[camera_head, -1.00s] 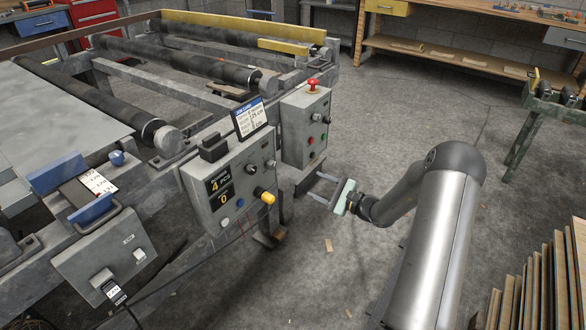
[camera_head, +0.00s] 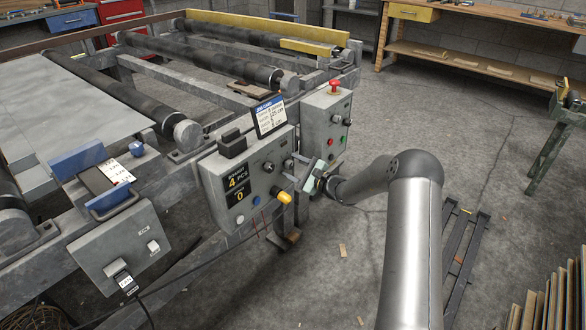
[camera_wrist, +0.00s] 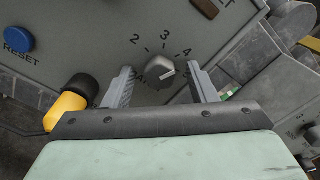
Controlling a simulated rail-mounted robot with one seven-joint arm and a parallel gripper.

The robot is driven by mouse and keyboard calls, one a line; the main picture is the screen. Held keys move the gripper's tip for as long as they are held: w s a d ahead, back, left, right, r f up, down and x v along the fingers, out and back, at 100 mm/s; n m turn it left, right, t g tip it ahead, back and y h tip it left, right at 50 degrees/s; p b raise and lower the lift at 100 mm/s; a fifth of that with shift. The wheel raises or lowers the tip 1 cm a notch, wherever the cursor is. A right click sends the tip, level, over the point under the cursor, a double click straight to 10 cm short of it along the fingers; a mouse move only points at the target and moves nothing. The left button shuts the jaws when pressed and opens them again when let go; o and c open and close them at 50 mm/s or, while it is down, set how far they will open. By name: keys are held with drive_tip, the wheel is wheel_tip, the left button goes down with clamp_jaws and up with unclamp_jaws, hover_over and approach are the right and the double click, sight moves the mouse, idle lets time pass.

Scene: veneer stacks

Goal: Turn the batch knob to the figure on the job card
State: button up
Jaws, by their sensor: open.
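The grey batch knob (camera_wrist: 161,72) is on a grey panel, with figures 2, 3 and 4 legible around it and others partly hidden. A pale mark on its face points roughly right in the wrist view; the exact figure is unclear. My gripper (camera_wrist: 160,77) is open, one finger on each side of the knob, with visible gaps. In the head view my gripper (camera_head: 295,171) is close to the control box (camera_head: 213,172), whose display (camera_head: 238,187) shows 4 PCS and 0. The job card (camera_head: 269,117) stands above the box; its small figures are not surely legible.
A yellow knob with a black base (camera_wrist: 67,105) is close left of my gripper, with a blue reset button (camera_wrist: 18,39) beyond.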

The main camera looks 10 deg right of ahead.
drive_tip(key=shift+w+a, duration=0.15)
drive_tip(key=shift+w, duration=0.05)
drive_tip(key=c, duration=1)
drive_tip(key=shift+m, duration=0.4)
drive_tip(key=m+p, duration=0.2)
drive_tip(key=m, duration=0.2)
drive_tip(key=shift+r+m, duration=0.1)
drive_tip(key=shift+m, duration=0.2)
drive_tip(key=m+p, duration=0.2)
drive_tip(key=m, duration=0.2)
drive_tip(key=shift+m, duration=0.3)
